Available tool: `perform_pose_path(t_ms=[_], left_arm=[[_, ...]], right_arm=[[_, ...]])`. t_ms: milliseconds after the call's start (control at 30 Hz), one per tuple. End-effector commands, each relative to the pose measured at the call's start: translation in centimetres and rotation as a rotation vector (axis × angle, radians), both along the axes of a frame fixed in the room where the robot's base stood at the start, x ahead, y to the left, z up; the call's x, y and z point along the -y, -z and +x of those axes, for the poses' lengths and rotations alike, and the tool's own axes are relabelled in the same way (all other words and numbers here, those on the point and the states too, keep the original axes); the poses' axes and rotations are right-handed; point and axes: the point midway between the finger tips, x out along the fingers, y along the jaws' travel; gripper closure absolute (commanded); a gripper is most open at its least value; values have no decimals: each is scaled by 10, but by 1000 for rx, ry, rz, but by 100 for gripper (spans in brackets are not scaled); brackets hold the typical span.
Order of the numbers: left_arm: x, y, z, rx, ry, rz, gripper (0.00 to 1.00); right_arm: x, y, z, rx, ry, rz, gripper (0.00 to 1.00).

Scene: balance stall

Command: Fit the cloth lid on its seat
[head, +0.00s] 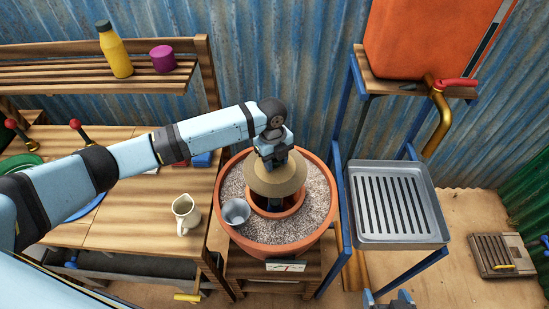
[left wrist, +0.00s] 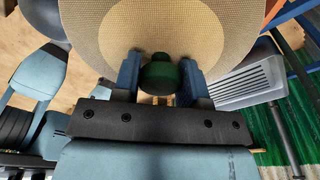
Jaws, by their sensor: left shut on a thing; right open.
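The cloth lid (head: 262,186) is a round tan woven disc with a green knob (left wrist: 160,75). My left gripper (head: 273,158) is shut on the knob, with one finger on each side of it in the left wrist view. The lid is over the back part of the inner clay pot (head: 296,208), whose front rim and opening still show. A gap appears between lid and rim at the front; contact behind is hidden. The inner pot sits in sand (head: 316,190) inside a larger clay pot (head: 327,232). My right gripper (head: 389,298), partly cut off at the bottom edge, is open.
A metal bowl (head: 236,212) sits on the sand at front left. A white jug (head: 186,213) stands on the wooden bench (head: 130,220) at left. A slotted metal tray (head: 397,203) on a blue frame is close at right. A gauge card (head: 286,266) is at the large pot's front.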

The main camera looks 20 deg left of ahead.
Motion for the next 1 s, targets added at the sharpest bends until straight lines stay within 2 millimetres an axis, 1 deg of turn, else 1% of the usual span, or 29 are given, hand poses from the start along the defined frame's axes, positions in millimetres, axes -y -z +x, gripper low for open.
perform_pose_path(t_ms=[33,200,500,567,800,1000], left_arm=[[0,9,0,0,0,0,88],[0,25,0,1,0,-1,88],[0,53,0,1,0,0,88],[0,56,0,-1,-1,1,88],[0,80,0,1,0,1,88],[0,92,0,1,0,1,88]], right_arm=[[-1,9,0,-1,-2,2,17],[-4,24,1,0,-8,4,17],[-1,54,1,3,-6,0,17],[0,54,1,1,-5,-2,17],[1,63,2,1,-4,-3,17],[1,66,2,1,-4,-3,17]])
